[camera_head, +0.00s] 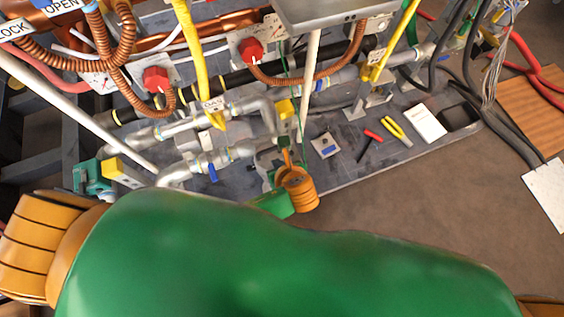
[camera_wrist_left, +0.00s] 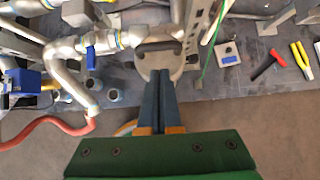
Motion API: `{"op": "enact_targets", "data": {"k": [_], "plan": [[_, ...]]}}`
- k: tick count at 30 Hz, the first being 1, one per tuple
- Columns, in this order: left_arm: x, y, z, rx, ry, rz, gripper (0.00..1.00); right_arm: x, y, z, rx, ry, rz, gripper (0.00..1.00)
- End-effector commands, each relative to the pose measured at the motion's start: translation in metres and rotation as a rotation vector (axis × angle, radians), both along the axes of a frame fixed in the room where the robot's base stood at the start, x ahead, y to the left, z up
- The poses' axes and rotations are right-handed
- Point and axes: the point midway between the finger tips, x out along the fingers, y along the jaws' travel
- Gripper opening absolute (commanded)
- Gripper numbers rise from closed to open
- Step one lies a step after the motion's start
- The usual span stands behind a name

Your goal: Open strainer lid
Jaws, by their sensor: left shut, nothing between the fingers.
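In the left wrist view, a round grey metal piece (camera_wrist_left: 147,64), which looks like the strainer lid, sits at the end of a silver pipe. A dark bar-shaped handle (camera_wrist_left: 158,48) crosses its top. My left gripper (camera_wrist_left: 160,73) has its two dark fingers together with nothing between them, and the tips overlap the near edge of the lid in the picture. I cannot tell whether they touch. In the head view my left gripper (camera_head: 284,143) is small and its wrist hides most of the strainer. My right gripper is not in view.
Silver pipes with a blue valve handle (camera_head: 213,172) run left of the gripper. Brown floor lies in front.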

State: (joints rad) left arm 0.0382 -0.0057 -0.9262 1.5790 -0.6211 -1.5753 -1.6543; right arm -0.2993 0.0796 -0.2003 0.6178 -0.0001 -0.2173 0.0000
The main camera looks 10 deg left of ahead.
Motion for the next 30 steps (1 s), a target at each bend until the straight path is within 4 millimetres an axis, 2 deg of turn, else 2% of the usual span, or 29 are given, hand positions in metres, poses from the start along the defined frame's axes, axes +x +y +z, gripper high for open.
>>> {"op": "enact_targets", "data": {"k": [1, 3, 10, 23, 30], "plan": [[0.005, 0.004, -0.015, 0.002, 0.000, 0.003, 0.00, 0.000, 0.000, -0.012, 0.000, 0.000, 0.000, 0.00], [0.012, 0.009, -0.026, 0.001, 0.001, 0.002, 0.00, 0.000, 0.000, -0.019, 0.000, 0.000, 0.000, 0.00], [0.029, 0.020, -0.050, -0.002, 0.001, 0.003, 0.00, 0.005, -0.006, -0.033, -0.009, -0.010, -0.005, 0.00], [0.032, 0.023, -0.053, -0.005, 0.002, 0.003, 0.00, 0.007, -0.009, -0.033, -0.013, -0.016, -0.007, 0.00], [0.035, 0.025, -0.044, -0.025, 0.034, 0.005, 0.00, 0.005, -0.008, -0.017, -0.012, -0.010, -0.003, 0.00]]}}
